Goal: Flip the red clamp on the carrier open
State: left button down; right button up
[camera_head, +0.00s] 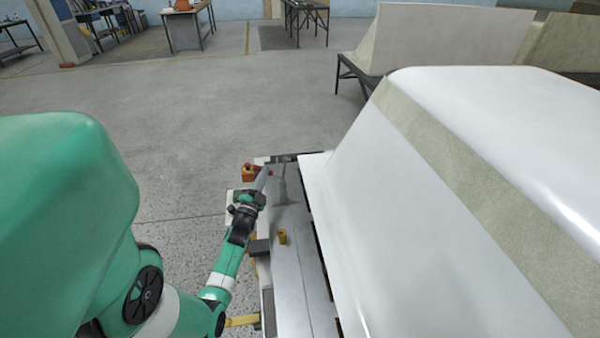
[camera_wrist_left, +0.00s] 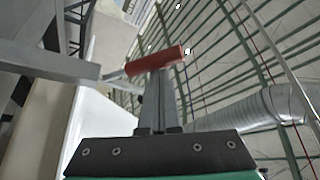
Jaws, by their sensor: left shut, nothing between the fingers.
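The red clamp (camera_wrist_left: 155,60) shows in the left wrist view as a red bar lying across the tips of my left gripper (camera_wrist_left: 157,80). The fingers are shut together with nothing between them, and their tips reach the bar's lower edge; I cannot tell whether they touch it. In the head view my left gripper (camera_head: 263,180) is over the far left edge of the carrier (camera_head: 290,270). The clamp is hard to make out there, small and partly hidden by the gripper. My right gripper is not in view.
A large white bathtub shell (camera_head: 400,200) fills the right side, on the carrier. The floor to the left is open.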

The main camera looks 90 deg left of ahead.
pick_arm(q)
notch_tip(320, 180, up, 3)
jog(key=w+d+p, duration=0.1)
jog(key=w+p, duration=0.1)
jog(key=w+f+v, duration=0.1)
jog(key=v, duration=0.8)
jog(key=shift+d, duration=0.2)
jog(key=shift+w+f, duration=0.1)
jog(key=shift+w, duration=0.05)
